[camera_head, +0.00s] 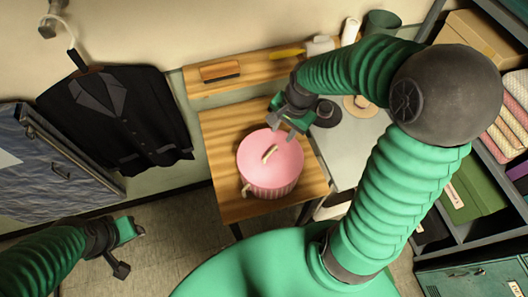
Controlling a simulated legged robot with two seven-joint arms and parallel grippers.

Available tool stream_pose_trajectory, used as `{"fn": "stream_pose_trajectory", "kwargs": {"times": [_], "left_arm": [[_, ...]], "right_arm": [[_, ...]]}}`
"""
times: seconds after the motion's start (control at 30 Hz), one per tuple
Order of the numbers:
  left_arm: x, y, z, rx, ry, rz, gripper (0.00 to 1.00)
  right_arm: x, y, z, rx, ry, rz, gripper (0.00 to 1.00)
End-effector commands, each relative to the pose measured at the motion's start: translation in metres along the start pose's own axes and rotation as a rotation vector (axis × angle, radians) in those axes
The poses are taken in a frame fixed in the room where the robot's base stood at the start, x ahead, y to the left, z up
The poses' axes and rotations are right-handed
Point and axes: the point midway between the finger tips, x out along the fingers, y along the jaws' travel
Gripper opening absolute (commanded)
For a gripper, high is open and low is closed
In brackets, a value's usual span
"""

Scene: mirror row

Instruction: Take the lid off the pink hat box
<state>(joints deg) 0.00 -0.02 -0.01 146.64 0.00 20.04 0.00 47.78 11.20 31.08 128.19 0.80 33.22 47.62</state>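The pink hat box (268,185) stands upright on a wooden table (222,130), and its pink lid (262,150) sits on top with a small pale handle (270,153) in the middle. My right gripper (287,128) is above the far edge of the lid, with its fingers apart and nothing between them. It looks close to the lid, but I cannot tell whether it touches. My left gripper (130,253) is low at the left, away from the table, over the floor, with its fingers apart and empty.
A shelf (250,72) behind the table holds a brush (220,71) and a yellow item (287,53). A pale surface (350,150) with dark round items adjoins at right. A black jacket (118,120) hangs at left. A shelving rack with a green box (475,190) stands at right.

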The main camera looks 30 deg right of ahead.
Motion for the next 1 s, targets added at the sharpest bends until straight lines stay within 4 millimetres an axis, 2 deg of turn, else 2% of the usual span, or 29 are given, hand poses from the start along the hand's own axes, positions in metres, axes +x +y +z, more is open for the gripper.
{"fn": "stream_pose_trajectory", "kwargs": {"times": [0.03, 0.13, 0.4, 0.5, 0.73, 0.9, 1.0], "left_arm": [[-0.007, 0.0, -0.002, 0.0, -0.001, 0.0, 0.44], [-0.004, 0.0, -0.001, 0.0, -0.001, 0.0, 0.44], [0.003, 0.0, 0.001, 0.001, -0.002, 0.0, 0.44], [0.004, 0.0, 0.001, 0.001, -0.001, 0.0, 0.44], [0.001, 0.0, 0.001, 0.001, -0.001, 0.0, 0.44], [-0.005, 0.0, -0.001, 0.0, -0.001, 0.0, 0.44], [-0.005, 0.0, -0.001, 0.0, -0.001, 0.0, 0.44]], "right_arm": [[-0.008, 0.0, -0.007, 0.05, -0.006, -0.005, 0.35], [0.003, 0.001, -0.011, 0.084, -0.013, -0.006, 0.35], [0.074, 0.002, -0.013, 0.079, -0.019, -0.006, 0.35], [0.095, 0.0, -0.009, 0.077, -0.014, -0.006, 0.35], [0.118, -0.005, -0.003, 0.074, -0.007, -0.006, 0.35], [0.15, -0.009, -0.002, 0.075, -0.009, -0.003, 0.35], [0.162, -0.008, -0.006, 0.076, -0.01, -0.006, 0.35]]}}
